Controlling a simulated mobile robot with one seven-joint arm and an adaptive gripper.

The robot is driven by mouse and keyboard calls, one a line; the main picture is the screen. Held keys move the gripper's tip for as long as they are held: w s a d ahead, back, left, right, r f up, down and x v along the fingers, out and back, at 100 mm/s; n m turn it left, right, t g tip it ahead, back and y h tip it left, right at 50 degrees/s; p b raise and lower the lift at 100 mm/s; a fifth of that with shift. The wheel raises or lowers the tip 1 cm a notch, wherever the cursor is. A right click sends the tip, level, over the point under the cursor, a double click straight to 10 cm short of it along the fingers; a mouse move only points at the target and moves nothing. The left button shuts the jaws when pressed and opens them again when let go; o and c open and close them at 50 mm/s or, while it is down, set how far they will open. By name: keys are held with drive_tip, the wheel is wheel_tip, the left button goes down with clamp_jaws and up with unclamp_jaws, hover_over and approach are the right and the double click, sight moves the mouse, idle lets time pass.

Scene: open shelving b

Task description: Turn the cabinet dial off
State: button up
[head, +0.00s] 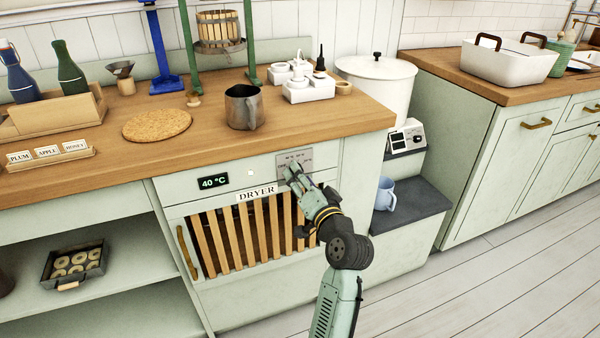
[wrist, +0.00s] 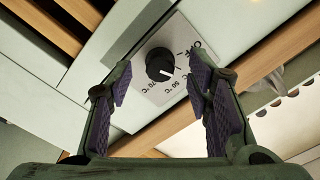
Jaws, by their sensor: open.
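The cabinet dial is a round black knob (wrist: 160,64) on a pale plate marked OFF, 50 °C and 70 °C, in the wrist view. Its white pointer is turned away from OFF, roughly towards the 50 °C mark. My gripper (wrist: 160,84) is open and empty, with one purple-padded finger on each side of the dial in the picture. I cannot tell how far the fingertips are from the plate. In the head view my gripper (head: 293,176) is in front of the dial plate (head: 296,157) and hides the knob.
The dryer cabinet has a 40 °C display (head: 213,182), a DRYER label (head: 257,193) and a slatted door (head: 250,236) below. The wooden counter (head: 330,115) above holds a metal jug (head: 244,107). Steps with a blue mug (head: 385,194) stand at right.

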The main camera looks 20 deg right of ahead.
drive_tip(key=shift+w, duration=0.75)
drive_tip(key=shift+c, duration=0.3)
clamp_jaws()
